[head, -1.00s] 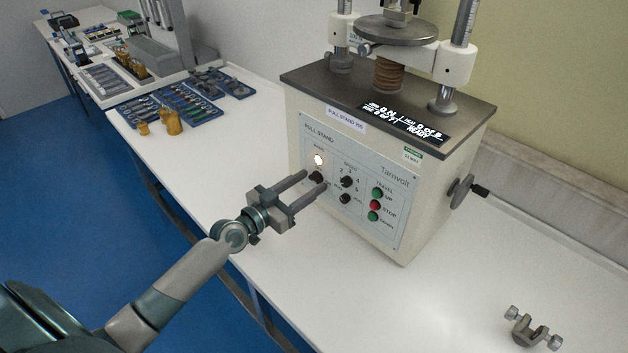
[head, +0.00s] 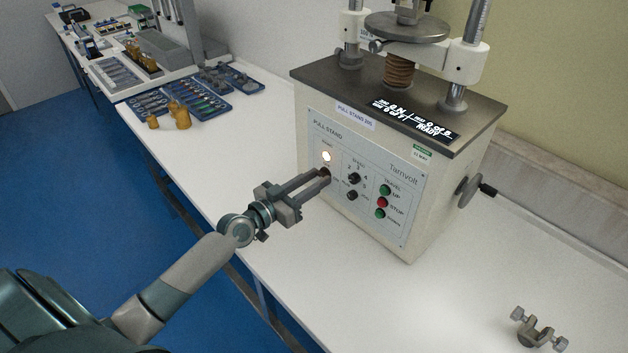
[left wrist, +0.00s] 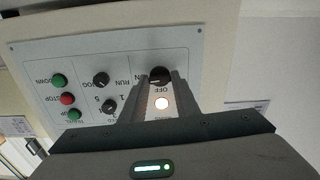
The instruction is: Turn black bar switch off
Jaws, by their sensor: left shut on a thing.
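The black bar switch (left wrist: 158,75) is a dark knob on the grey front panel of the pull stand (head: 312,108), below a lit white lamp (head: 326,156). ON and OFF labels show beside it in the left wrist view, where the lamp (left wrist: 162,103) also glows. My left gripper (head: 326,176) reaches the panel from the left, its fingers closed on the switch and partly hiding it. In the left wrist view the fingertips (left wrist: 160,80) lie on both sides of the knob. My right gripper is in neither view.
A speed knob (head: 354,178), a smaller knob (head: 351,195) and green and red travel buttons (head: 382,202) sit right of the switch. The display (head: 418,118) reads READY. A metal clamp (head: 538,328) lies at the front right. The bench (head: 300,270) before the stand is clear.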

